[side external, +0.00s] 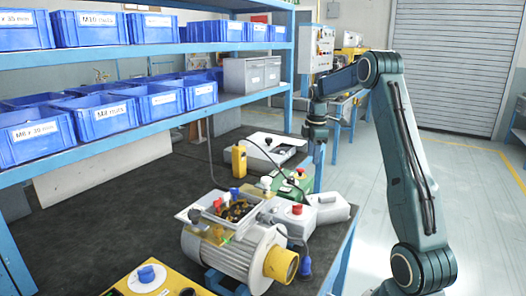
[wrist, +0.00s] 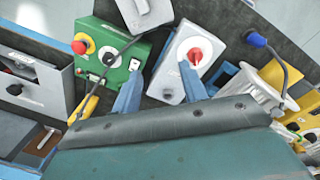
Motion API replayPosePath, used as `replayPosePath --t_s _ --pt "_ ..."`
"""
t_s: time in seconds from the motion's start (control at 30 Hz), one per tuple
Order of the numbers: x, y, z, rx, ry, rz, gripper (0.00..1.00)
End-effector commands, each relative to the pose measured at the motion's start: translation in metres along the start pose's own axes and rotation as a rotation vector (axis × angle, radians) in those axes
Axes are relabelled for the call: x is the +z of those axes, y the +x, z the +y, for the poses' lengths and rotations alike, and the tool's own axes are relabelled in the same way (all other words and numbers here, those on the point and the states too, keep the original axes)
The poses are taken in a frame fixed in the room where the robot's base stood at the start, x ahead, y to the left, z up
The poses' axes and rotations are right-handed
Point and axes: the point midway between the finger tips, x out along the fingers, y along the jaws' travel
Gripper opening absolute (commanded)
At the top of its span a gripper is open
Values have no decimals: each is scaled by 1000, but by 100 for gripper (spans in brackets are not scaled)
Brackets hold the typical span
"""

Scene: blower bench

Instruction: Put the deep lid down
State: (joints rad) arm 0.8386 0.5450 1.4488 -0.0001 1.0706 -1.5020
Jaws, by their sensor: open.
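A pale grey, rounded, lid-like piece (side external: 332,208) lies at the bench's right edge, beside a grey switch box with a red knob (side external: 291,219). I take it to be the deep lid, though the picture does not settle this. It also shows, cut off, at the top of the wrist view (wrist: 146,12). My gripper (wrist: 161,88) is open, with its two blue fingers apart and nothing seen between them but the switch box (wrist: 172,82) below. The lid-like piece lies beyond the fingertips, apart from them. In the side view the fingers cannot be made out clearly.
A green control box (wrist: 108,62) stands beside the switch box. The motor (side external: 232,252) with an open terminal box stands nearer the side camera. A yellow handheld unit (side external: 239,160) and an open grey case (side external: 272,148) are farther back. The bench's left part (side external: 120,215) is clear.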

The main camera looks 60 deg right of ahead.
Motion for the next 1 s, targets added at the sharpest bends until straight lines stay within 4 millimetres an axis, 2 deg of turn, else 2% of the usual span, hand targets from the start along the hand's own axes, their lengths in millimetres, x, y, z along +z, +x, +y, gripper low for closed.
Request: replayPosePath --t_s 0.03,0.2,0.5,0.7,1.0 --pt "-16 -15 -11 18 14 4 43" --pt "-56 -52 -48 58 87 24 43" --pt "-108 -102 -128 120 214 83 43" --pt "-128 -125 -187 148 298 138 43" --pt "-136 -142 -275 164 425 238 43"
